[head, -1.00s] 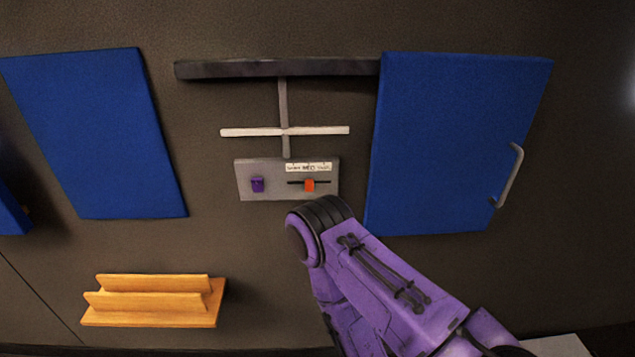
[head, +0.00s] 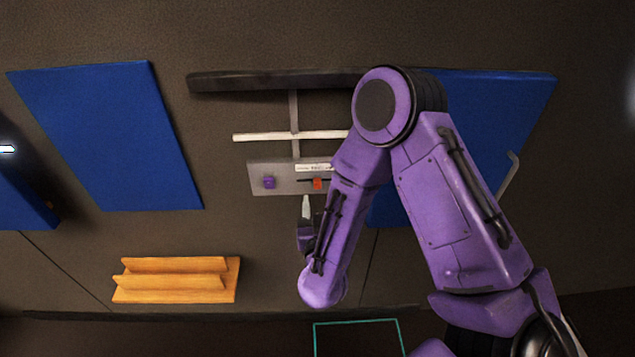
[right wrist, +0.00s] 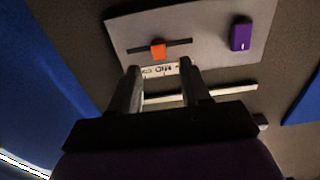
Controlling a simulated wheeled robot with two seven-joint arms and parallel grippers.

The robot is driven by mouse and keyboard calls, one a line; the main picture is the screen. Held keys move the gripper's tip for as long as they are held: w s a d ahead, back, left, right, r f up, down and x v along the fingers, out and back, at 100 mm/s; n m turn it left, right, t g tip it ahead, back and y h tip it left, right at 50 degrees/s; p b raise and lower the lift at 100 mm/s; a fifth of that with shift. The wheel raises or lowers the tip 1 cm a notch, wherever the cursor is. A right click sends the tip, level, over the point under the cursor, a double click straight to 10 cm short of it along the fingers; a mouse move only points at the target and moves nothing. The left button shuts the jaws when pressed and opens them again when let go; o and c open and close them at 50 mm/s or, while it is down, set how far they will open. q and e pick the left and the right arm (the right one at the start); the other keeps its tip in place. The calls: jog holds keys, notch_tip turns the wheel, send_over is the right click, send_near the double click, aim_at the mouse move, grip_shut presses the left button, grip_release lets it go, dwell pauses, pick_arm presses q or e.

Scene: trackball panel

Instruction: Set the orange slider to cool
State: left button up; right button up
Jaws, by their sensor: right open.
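The orange slider (head: 317,184) sits near the middle of its dark horizontal track on the grey panel (head: 258,188). It also shows in the right wrist view (right wrist: 158,49), where the panel appears upside down. A white label strip (right wrist: 160,69) with MID at its middle runs beside the track; its end words are too small to read. My right gripper (head: 306,205) is just below the panel in the head view. In the right wrist view my right gripper (right wrist: 161,72) is open, its fingertips close to the slider with nothing between them. My left gripper is not in view.
A purple knob (head: 269,182) is on the same panel, left of the slider. A white crossbar (head: 270,137) and a dark ledge (head: 235,83) are above. Blue boards (head: 105,135) flank the panel. A wooden rack (head: 180,294) is at the lower left.

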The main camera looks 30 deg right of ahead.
aim_at(317, 186)
jog(key=p+x, duration=0.1)
jog(key=x, duration=0.3)
jog(key=shift+w+d+r, duration=0.1)
jog(key=shift+w+d, duration=0.15)
jog(key=shift+d, duration=0.05)
jog(key=shift+w+d, duration=0.15)
jog(key=shift+w, duration=0.2)
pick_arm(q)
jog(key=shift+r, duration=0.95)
